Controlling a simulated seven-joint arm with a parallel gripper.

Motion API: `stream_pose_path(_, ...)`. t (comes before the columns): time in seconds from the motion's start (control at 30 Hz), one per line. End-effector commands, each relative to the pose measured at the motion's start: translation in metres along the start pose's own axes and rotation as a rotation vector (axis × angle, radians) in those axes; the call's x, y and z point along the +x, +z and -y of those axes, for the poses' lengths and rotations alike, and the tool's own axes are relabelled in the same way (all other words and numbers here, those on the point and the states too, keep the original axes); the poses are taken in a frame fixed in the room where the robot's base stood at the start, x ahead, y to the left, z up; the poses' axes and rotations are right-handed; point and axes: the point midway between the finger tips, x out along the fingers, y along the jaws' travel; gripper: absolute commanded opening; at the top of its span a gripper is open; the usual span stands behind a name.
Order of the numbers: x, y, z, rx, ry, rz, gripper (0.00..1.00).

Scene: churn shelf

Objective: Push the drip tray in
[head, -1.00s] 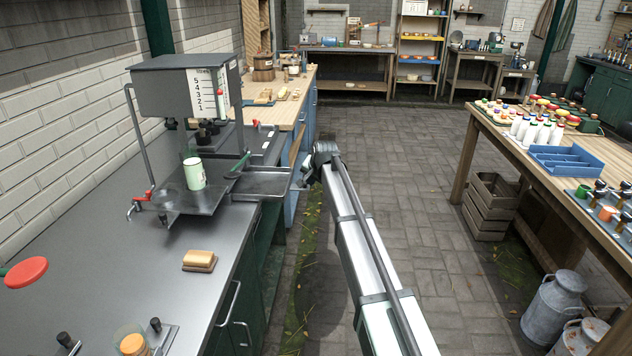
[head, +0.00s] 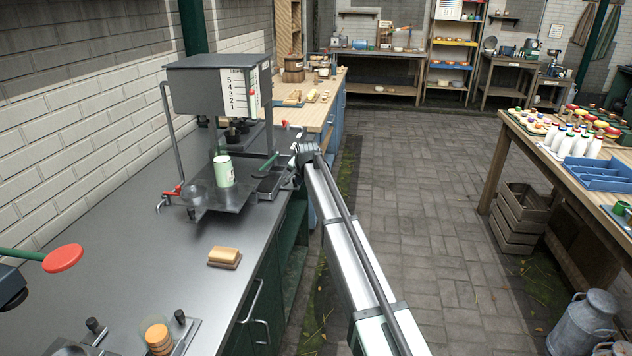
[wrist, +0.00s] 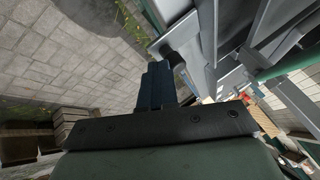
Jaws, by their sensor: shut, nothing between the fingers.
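The grey metal drip tray (head: 272,186) sits at the right side of the dispensing machine (head: 205,90), with only a short part of it sticking out toward the aisle. My gripper (head: 296,160) is at the tray's outer end, coming from the right; in the head view its fingertips are hard to make out. In the wrist view my gripper (wrist: 155,85) shows its dark fingers shut together, with their tips close to a grey metal edge (wrist: 180,38), probably the tray. I cannot tell whether they touch.
A pale green cup (head: 223,171) stands on the machine's plate. A butter-like block (head: 224,257) lies on the counter in front. A side table (head: 560,160) with bottles is at right. The paved aisle (head: 420,200) is clear.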

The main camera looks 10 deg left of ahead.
Motion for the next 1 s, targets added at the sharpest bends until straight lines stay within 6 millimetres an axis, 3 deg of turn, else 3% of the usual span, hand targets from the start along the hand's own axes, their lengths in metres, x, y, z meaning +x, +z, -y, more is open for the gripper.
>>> stream_pose_path(0.43, 0.001, 0.003, 0.005, 0.0, 0.0, -0.001, 0.0)
stream_pose_path(0.63, -0.006, 0.003, -0.007, 0.001, 0.0, -0.001, 0.0)
stream_pose_path(0.8, -0.021, 0.004, -0.032, 0.001, 0.0, -0.002, 0.0)
stream_pose_path(1.0, -0.061, 0.003, -0.03, -0.001, -0.002, -0.003, 0.0)
